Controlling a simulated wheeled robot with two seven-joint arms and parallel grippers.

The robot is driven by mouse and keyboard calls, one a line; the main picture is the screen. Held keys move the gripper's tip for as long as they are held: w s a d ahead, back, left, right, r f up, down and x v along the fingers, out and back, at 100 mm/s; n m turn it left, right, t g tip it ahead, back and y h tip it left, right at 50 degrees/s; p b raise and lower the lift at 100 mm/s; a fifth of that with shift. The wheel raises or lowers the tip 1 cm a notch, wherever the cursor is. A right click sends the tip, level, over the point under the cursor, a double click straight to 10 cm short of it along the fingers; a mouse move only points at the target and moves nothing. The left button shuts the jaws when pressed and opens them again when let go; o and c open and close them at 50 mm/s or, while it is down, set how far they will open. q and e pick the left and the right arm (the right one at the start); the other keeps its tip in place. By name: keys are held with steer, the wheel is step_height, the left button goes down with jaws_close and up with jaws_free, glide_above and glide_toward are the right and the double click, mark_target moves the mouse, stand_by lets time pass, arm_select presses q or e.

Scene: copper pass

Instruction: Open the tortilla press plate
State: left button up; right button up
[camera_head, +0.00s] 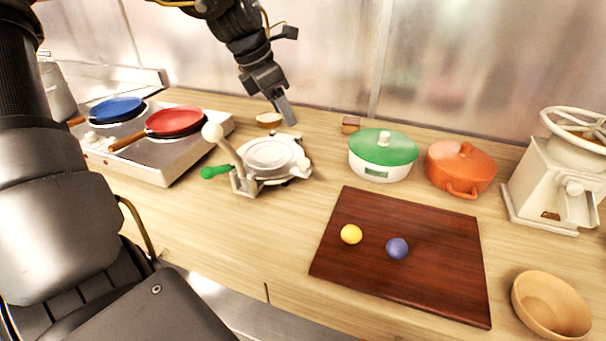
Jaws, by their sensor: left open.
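The tortilla press (271,155) stands on the counter left of centre, pale grey-white with a round plate lying flat on its base. A lever with a white ball knob (212,132) rises tilted at its left side, and a green handle (215,172) sticks out to the left below it. My left gripper (286,112) points down from above, behind and slightly right of the press. It is open, holds nothing visible and appears apart from the press. My right gripper is not in view.
A stove (165,168) with a blue pan (117,109) and a red pan (175,121) stands left. Right are a green-lidded pot (383,148), an orange pot (461,168), a grinder (548,180) and a bowl (552,305). A dark board (430,285) bears yellow and blue balls.

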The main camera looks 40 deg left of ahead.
mark_target(302, 161)
arm_select(q)
steer(key=x, duration=0.4)
steer(key=b+x, duration=0.1)
steer(key=x, duration=0.3)
steer(key=s+x, duration=0.1)
steer(key=x, duration=0.4)
steer(key=shift+a+f, duration=0.3)
steer(key=shift+w+d+f, duration=0.1)
steer(key=shift+f, duration=0.3)
steer(key=shift+c, duration=1.1)
steer(key=c, duration=0.7)
jaws_close()
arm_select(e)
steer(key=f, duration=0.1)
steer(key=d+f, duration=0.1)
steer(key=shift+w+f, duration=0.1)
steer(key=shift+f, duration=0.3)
